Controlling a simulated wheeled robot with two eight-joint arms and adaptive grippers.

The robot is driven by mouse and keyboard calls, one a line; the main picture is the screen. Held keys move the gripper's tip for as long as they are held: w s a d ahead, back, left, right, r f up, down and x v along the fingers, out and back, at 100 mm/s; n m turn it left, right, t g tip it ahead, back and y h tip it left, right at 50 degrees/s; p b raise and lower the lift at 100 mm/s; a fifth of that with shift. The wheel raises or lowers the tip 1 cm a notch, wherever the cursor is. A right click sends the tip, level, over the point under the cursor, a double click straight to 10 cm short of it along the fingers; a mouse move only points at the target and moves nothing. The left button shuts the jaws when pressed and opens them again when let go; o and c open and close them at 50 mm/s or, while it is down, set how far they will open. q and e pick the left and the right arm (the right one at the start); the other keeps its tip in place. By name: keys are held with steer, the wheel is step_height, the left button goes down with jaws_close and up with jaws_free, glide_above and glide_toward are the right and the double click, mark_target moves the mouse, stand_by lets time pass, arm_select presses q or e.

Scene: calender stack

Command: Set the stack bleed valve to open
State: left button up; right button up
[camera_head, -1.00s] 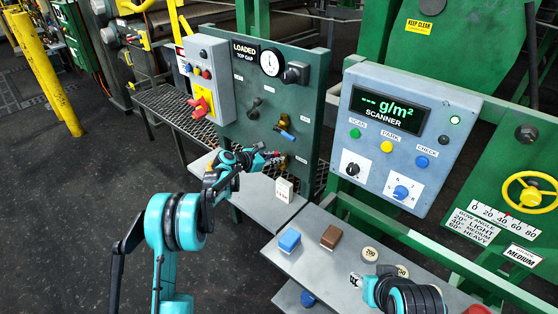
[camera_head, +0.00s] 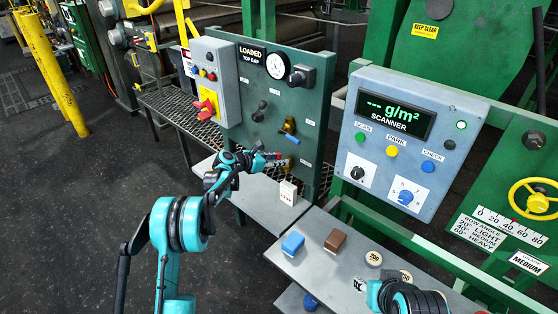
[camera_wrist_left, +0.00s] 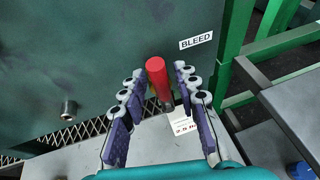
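The bleed valve shows in the left wrist view as a red handle (camera_wrist_left: 156,72) below the "BLEED" label (camera_wrist_left: 196,40) on the dark green panel. Its grey end (camera_wrist_left: 167,104) points down toward the camera. My left gripper (camera_wrist_left: 159,72) is open, with one finger on each side of the red handle; I cannot tell whether either finger touches it. In the head view my left gripper (camera_head: 272,160) is at the lower part of the panel (camera_head: 240,148) and partly hides the valve. My right gripper is not in view; only part of its arm shows at the bottom.
A blue-handled valve (camera_head: 289,136) sits just above my left gripper. A white card (camera_head: 288,192) stands on the grey shelf (camera_head: 262,208) below. The scanner box (camera_head: 455,150) is to the right, and a blue block (camera_head: 292,243) and brown block (camera_head: 335,240) lie on the lower shelf.

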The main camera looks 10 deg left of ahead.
arm_select(q)
steer(key=v, duration=1.2)
stand_by(0.3)
steer(key=s+d+r+m+g+y, duration=0.15)
steer(key=s+r+m, duration=0.35)
steer(key=s, duration=0.5)
steer(key=s+d+r+m+g+y, duration=0.1)
steer(key=s+d+r+m+y, duration=0.15)
steer(key=s+m, duration=0.65)
steer(key=s+a+f+m+y, duration=0.2)
steer(key=s+m, duration=0.4)
steer(key=s, duration=0.6)
steer(key=s+a+f+m+y, duration=0.2)
steer(key=s+m, duration=0.4)
steer(key=s, duration=0.6)
step_height(320, 180, down, 2)
steer(key=shift+a+f+m+y, duration=0.1)
steer(key=shift+a+m+y, duration=0.2)
steer(key=shift+y, duration=0.6)
